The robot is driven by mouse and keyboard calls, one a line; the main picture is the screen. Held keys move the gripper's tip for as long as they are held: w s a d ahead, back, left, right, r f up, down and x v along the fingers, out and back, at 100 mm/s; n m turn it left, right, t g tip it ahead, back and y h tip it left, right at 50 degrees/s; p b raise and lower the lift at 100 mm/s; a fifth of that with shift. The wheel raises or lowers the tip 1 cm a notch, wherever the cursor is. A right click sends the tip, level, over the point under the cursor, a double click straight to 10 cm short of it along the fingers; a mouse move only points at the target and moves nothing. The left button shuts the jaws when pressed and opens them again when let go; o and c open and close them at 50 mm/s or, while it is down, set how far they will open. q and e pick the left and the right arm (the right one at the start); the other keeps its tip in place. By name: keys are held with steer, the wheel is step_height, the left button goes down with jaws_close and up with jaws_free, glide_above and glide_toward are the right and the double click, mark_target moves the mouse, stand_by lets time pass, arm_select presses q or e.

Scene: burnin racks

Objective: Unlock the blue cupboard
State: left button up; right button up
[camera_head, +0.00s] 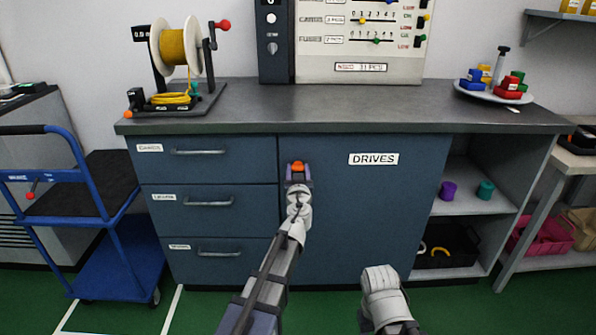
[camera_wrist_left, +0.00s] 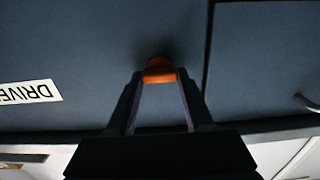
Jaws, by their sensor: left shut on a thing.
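The blue cupboard door (camera_head: 370,215) carries a white DRIVES label and looks shut under the dark worktop. My left gripper (camera_head: 298,172) is at the upper left of this door. It is shut on a small orange knob (camera_head: 297,166) at the door's face. In the left wrist view the orange knob (camera_wrist_left: 159,70) sits between the two fingertips, against the dark blue door (camera_wrist_left: 90,50). The fingers hide part of the knob, so its turn cannot be told. My right arm shows low in the head view, right of centre; its fingers are not seen.
Three labelled drawers (camera_head: 208,197) are left of the door; open shelves (camera_head: 475,200) are right of it. A blue trolley (camera_head: 110,240) stands at the left. The worktop (camera_head: 340,112) holds a yellow cable reel (camera_head: 180,50) and a plate of coloured parts (camera_head: 492,92).

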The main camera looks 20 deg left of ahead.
arm_select(q)
jaws_close()
steer(key=m, duration=0.4)
steer(key=shift+d, duration=0.1)
steer(key=m, duration=0.4)
steer(key=shift+m, duration=0.3)
steer(key=m, duration=0.4)
steer(key=shift+d+f+m, duration=0.1)
steer(key=shift+f+m, duration=0.05)
steer(key=shift+m, duration=0.15)
steer(key=shift+w+m, duration=0.1)
steer(key=shift+m, duration=2.2)
steer(key=o, duration=1.3)
jaws_free()
